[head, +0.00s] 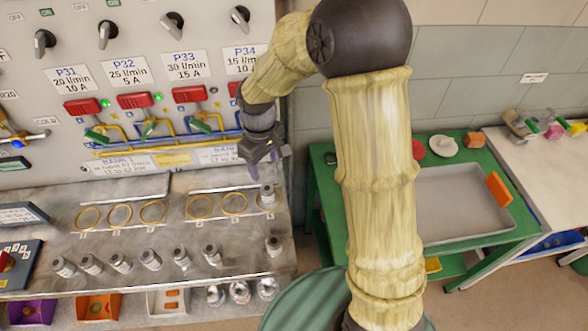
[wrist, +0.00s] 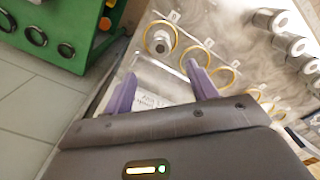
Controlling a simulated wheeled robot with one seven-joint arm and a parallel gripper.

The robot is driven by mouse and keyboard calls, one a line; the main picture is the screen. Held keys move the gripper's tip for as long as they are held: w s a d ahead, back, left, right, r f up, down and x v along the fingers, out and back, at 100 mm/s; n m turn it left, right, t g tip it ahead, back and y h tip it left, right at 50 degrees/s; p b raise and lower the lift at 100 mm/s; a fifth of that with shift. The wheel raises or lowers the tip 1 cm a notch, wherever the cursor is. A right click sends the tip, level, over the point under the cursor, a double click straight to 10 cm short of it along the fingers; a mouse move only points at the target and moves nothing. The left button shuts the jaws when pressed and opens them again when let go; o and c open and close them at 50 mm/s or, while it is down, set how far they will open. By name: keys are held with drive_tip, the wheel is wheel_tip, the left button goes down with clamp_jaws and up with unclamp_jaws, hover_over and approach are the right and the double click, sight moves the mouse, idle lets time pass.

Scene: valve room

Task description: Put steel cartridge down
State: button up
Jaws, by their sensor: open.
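A steel cartridge (head: 268,194) stands upright in the rightmost gold ring of the bench row. In the wrist view this cartridge (wrist: 160,40) shows from above with the gold ring around its base. My gripper (head: 262,168) is just above and behind it in the head view. In the wrist view my gripper (wrist: 160,72) has its two purple fingers spread apart with nothing between them, and the cartridge is beyond the fingertips.
Several more cartridges (head: 150,259) stand along the bench front. The other gold rings (head: 120,216) look empty. The valve panel (head: 150,45) rises behind the bench. A green table (head: 333,215) with a grey tray (head: 437,238) stands at right, across a gap.

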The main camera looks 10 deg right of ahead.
drive_tip(key=s+d+r+m+t, duration=0.2)
drive_tip(key=s+d+m, duration=0.6)
drive_tip(key=s+d, duration=0.4)
drive_tip(key=shift+s+d+r+m+t, duration=0.2)
drive_tip(key=shift+d+r+m+t, duration=0.1)
drive_tip(key=shift+d+r, duration=0.5)
